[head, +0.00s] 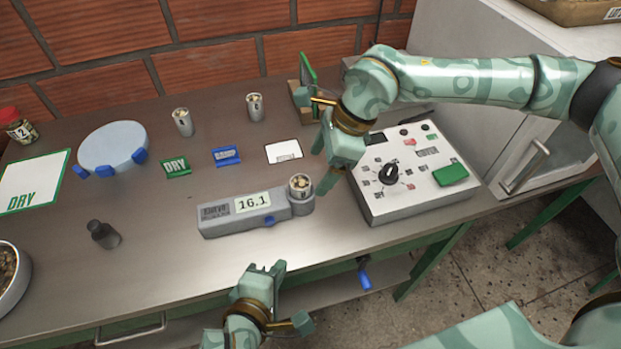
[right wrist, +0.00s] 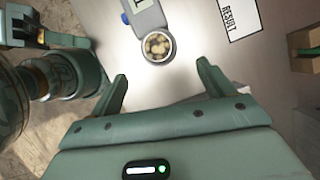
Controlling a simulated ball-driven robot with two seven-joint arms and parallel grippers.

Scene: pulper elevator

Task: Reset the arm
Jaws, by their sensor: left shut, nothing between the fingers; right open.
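My right gripper (head: 328,168) is open and empty above the table, between the moisture meter and the control box; its two spread fingers also show in the right wrist view (right wrist: 162,92). My left gripper (head: 266,274) is shut and empty, low in front of the table's front edge. The grey meter (head: 225,221) reads 16.1, and a cup of beans (head: 300,186) stands in its right end. The cup also shows in the right wrist view (right wrist: 158,46), beyond and apart from my right fingers.
A control box (head: 400,195) with a dial and green button stands right of the meter. Two bean cups (head: 183,122) (head: 255,107) stand at the back. A dark bottle (head: 104,235), round blue-white plate (head: 112,145) and jar (head: 18,128) are at left. A white RESULT card (head: 283,151) lies mid-table.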

